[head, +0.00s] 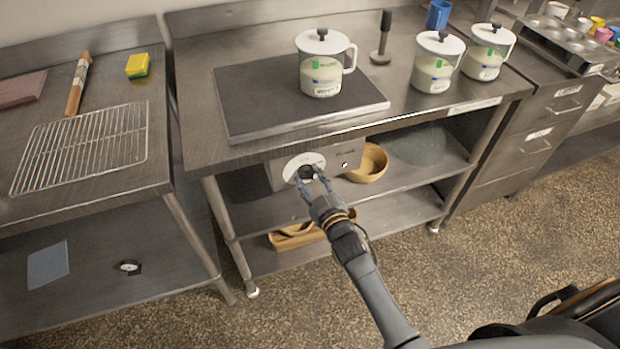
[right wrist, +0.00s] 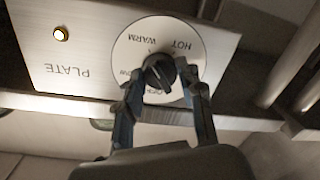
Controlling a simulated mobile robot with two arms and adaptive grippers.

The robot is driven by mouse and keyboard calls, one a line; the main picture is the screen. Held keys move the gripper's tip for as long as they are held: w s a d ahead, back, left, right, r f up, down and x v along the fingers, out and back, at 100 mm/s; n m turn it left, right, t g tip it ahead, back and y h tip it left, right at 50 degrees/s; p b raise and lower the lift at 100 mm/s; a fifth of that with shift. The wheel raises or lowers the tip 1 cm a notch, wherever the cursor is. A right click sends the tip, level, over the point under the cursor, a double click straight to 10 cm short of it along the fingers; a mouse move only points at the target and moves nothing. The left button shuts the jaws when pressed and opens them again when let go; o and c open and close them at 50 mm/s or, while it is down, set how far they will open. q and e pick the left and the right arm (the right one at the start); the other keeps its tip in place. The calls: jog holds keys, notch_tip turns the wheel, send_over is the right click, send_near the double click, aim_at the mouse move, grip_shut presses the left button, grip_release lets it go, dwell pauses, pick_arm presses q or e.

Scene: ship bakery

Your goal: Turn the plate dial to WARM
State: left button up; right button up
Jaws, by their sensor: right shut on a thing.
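The plate dial is a black knob (right wrist: 159,70) on a round white face with the words WARM and HOT, on a steel panel marked PLATE (right wrist: 65,72). In the head view the knob (head: 305,173) is under the front edge of the table. My right gripper (head: 310,183) is shut on the knob, with one finger on each side; it also shows in the right wrist view (right wrist: 161,78). The fingers hide part of the dial's lettering. I cannot tell for sure which word the knob points to. My left gripper is not in view.
A small lamp (right wrist: 60,33) glows on the panel. A lidded jug (head: 321,75) stands on the dark hot plate (head: 245,100), with two more jugs to its right. A wooden bowl (head: 369,163) sits on the shelf below. The floor in front is free.

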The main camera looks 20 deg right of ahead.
jog(key=o, duration=1.2)
jog(key=s, duration=0.8)
jog(key=s+d, duration=0.1)
jog(key=s, duration=0.3)
jog(key=shift+r, duration=0.25)
